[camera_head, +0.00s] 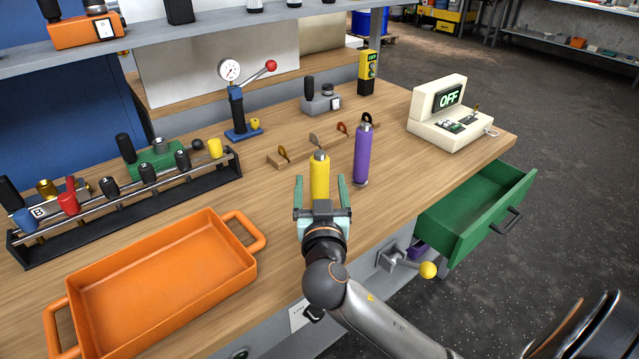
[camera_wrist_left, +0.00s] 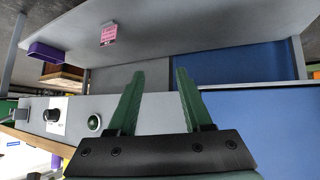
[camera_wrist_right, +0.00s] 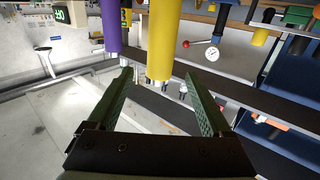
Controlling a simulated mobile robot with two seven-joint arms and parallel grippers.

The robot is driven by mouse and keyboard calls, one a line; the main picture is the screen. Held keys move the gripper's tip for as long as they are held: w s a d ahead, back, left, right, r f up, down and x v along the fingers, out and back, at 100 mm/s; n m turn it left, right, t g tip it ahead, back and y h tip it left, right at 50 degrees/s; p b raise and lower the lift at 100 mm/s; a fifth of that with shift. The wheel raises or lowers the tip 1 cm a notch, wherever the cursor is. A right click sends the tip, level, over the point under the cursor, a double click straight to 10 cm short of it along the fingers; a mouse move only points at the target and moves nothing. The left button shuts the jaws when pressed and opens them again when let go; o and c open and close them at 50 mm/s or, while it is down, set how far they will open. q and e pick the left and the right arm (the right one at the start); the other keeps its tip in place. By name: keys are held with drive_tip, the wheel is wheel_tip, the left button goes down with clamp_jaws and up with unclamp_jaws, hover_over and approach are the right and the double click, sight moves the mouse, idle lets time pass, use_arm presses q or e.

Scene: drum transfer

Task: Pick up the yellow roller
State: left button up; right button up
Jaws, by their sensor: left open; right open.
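An upright yellow cylinder with a grey top (camera_head: 319,178) stands on the workbench, left of a purple one (camera_head: 362,152). My right gripper (camera_head: 321,192) is open and empty in front of the yellow cylinder, one finger to each side in the head view. In the right wrist view the yellow cylinder (camera_wrist_right: 161,45) shows between the fingertips (camera_wrist_right: 157,77), with no contact visible. The gripper hides its lower part in the head view. A smaller yellow piece (camera_head: 215,147) sits at the rack's right end. My left gripper (camera_wrist_left: 159,73) is open and empty, facing a grey panel.
An orange tray (camera_head: 250,262) lies at the front left, below a black rack (camera_head: 120,215) of several rollers. A wooden strip with hooks (camera_head: 300,152) lies behind the yellow cylinder. A green drawer (camera_head: 470,225) hangs open at right. Bench surface between tray and cylinder is clear.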

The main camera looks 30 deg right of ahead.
sight(320, 173)
drive_tip(key=x, duration=0.3)
drive_tip(key=shift+w+d, duration=0.15)
drive_tip(key=shift+w, duration=0.2)
drive_tip(key=shift+r+p+x, duration=0.15)
drive_tip(key=shift+p+x, duration=0.1)
drive_tip(key=shift+x, duration=1.1)
drive_tip(key=shift+r+p+x, duration=0.1)
drive_tip(key=shift+p+x, duration=0.15)
drive_tip(key=shift+x, duration=1.15)
clamp_jaws()
